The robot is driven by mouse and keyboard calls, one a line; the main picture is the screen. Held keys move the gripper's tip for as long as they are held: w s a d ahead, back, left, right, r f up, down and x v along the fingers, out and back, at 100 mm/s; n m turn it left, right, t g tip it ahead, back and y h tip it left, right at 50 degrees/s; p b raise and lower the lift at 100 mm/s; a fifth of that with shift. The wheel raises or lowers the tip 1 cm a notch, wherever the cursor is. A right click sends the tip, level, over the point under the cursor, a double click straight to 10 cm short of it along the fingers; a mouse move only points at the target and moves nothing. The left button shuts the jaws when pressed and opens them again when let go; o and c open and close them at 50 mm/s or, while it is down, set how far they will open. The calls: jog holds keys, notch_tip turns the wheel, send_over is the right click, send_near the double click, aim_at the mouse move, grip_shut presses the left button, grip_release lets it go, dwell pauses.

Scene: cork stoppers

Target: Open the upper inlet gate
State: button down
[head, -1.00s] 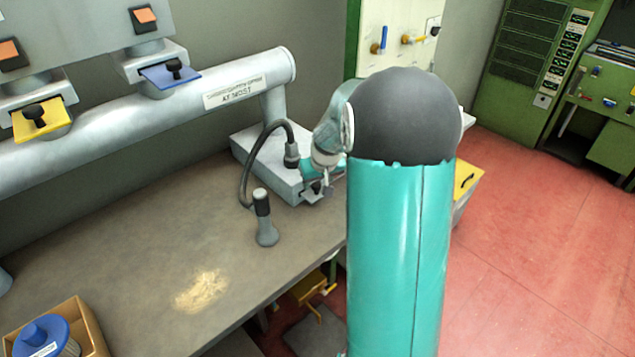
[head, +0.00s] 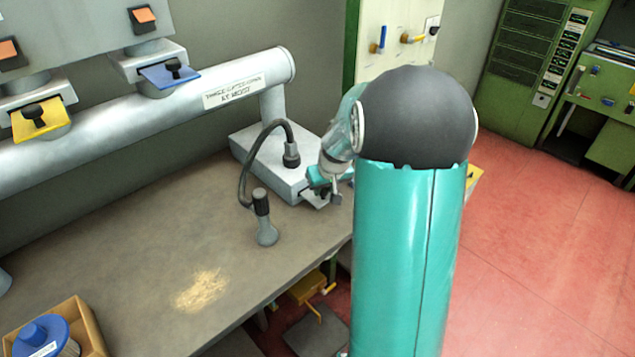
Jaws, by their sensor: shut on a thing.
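A blue gate plate (head: 168,76) with a black knob sits under a grey inlet on the metal duct, at the upper left of the head view. A yellow gate plate (head: 40,119) with a black knob sits lower left on the same duct. Which one the task calls upper I cannot tell from a label. My gripper (head: 331,190) is at the right end of the grey box (head: 265,165), beside a small metal plate (head: 314,200) jutting from it. It is shut on a small dark grey knob (head: 336,199) there; my arm partly hides the contact.
The duct (head: 120,115) runs along the back of the workbench (head: 150,235). A grey nozzle (head: 266,230) on a black hose stands on the bench. A cardboard box (head: 92,330) with a blue-topped filter is at front left. The bench middle is clear, with some dust.

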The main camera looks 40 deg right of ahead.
jog(key=shift+s+d+r, duration=0.1)
jog(key=shift+s+d, duration=0.05)
jog(key=shift+s, duration=0.7)
jog(key=c, duration=1.1)
grip_release()
jog(key=shift+c, duration=0.2)
jog(key=v, duration=1.3)
jog(key=shift+s+r, duration=0.2)
jog(key=shift+r, duration=0.1)
